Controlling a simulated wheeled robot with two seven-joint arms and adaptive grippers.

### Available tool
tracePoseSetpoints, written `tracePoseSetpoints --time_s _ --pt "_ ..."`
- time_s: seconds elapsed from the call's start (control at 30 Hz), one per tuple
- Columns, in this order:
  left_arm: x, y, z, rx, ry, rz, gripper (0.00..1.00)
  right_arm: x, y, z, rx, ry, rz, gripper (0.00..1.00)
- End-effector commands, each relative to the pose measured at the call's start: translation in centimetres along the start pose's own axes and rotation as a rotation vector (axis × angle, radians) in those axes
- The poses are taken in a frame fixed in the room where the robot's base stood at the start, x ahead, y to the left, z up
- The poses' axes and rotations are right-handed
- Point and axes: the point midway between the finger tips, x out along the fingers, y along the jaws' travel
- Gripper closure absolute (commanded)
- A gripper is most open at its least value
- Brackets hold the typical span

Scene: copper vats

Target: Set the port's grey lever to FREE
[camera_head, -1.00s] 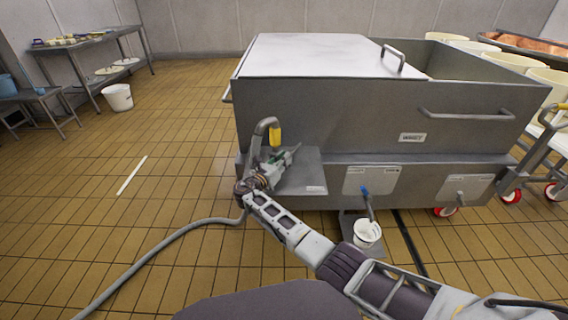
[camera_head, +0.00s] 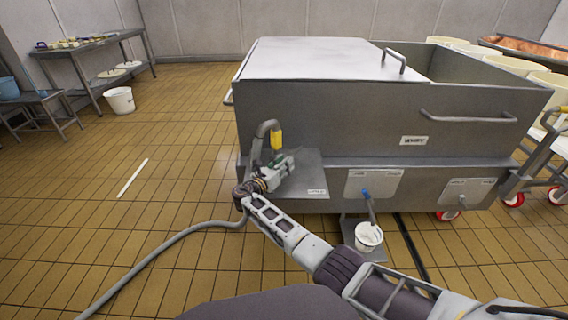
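The large grey steel vat (camera_head: 330,115) stands in front of me, with a label reading WHEY on its side. On its lower front is a plate with a blue fitting (camera_head: 365,193) and a grey pipe, and further right a plate with a small grey part (camera_head: 462,200); I cannot read their small labels or tell which is the port's lever. My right gripper (camera_head: 284,167) is at the grey shelf at the vat's lower left, below a hooked grey pipe with a yellow grip (camera_head: 276,139). Its fingers are too small to tell open from shut. My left gripper is not in view.
A white bucket (camera_head: 368,236) stands under the blue fitting. A grey hose (camera_head: 150,256) lies across the tiled floor at left. Red-wheeled trolleys (camera_head: 548,180) stand at right. A steel table (camera_head: 90,46) stands at back left. The floor left of the vat is mostly clear.

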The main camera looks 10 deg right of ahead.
Motion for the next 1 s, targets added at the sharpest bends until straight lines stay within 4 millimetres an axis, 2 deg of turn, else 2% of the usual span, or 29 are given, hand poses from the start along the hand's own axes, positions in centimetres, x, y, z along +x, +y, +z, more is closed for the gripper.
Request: tracePoseSetpoints --time_s 0.17,0.6,0.8,1.0 --pt "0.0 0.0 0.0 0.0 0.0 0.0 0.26 -1.2 0.1 0.4 0.005 -0.005 0.002 0.64" --pt "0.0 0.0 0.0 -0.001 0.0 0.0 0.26 -6.2 0.1 0.6 0.006 -0.008 0.002 0.64" --pt "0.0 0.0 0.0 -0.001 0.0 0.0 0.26 -7.2 0.1 0.7 0.006 -0.009 0.001 0.64" --pt "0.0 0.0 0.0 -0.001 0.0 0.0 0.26 -7.2 0.1 0.7 0.007 -0.009 0.001 0.64"
